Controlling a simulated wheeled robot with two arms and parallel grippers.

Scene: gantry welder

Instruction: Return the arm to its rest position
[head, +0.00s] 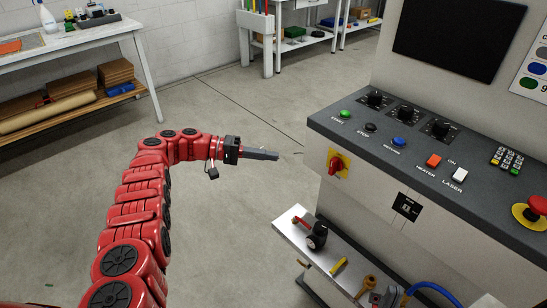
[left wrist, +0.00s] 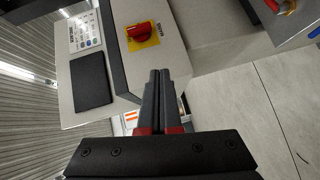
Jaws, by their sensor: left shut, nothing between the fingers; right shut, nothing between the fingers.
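My left arm (head: 140,205) is red and segmented and reaches in from the lower left of the head view. Its gripper (head: 272,154) points to the right, over open floor and short of the machine's console. In the left wrist view the two dark fingers of the left gripper (left wrist: 159,75) lie together, shut and empty. My right arm and gripper are not in view.
A console (head: 430,150) with buttons and knobs stands at right. A red rotary switch (head: 338,163) is on its front. A low metal shelf (head: 290,221) holds tools. A white workbench (head: 100,33) stands at left. The floor (head: 235,225) between is clear.

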